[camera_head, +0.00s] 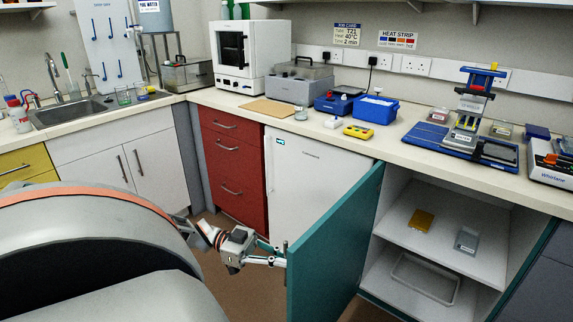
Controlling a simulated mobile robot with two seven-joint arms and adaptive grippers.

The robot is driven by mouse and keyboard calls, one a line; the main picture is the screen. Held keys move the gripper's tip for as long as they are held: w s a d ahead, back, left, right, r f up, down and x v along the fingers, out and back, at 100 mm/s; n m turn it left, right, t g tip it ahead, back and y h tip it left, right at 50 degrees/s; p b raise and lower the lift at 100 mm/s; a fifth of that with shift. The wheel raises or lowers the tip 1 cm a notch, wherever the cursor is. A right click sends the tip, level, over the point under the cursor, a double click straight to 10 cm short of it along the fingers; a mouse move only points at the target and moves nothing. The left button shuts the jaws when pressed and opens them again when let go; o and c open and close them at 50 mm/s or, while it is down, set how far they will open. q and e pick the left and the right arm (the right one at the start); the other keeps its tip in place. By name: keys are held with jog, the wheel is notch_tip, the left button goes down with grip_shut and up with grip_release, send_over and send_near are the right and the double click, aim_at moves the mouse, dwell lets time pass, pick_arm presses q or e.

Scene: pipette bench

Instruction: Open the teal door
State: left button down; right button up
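The teal door (334,250) stands swung well out from a cabinet (410,200) under the bench, with its free edge toward me. The cabinet's inside and shelves show to the right of it. A thin upright handle (285,247) is at the door's near left edge, seen almost edge-on. My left gripper (281,256) comes in from the left, with its fingertips at this handle and apparently closed around it; the exact contact is small and partly hidden. My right gripper is not in view.
A yellow item (421,220) and a grey item (467,240) lie on the upper shelf, a tray (425,278) below. A white fridge (312,185) and red drawers (232,160) stand left of the door. Bench equipment stands above. Floor shows below my gripper.

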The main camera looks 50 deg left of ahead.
pick_arm(q)
jog(key=shift+s+d+f, duration=0.1)
jog(key=shift+s, duration=0.05)
jog(key=c, duration=2.2)
grip_release()
jog(key=v, duration=1.2)
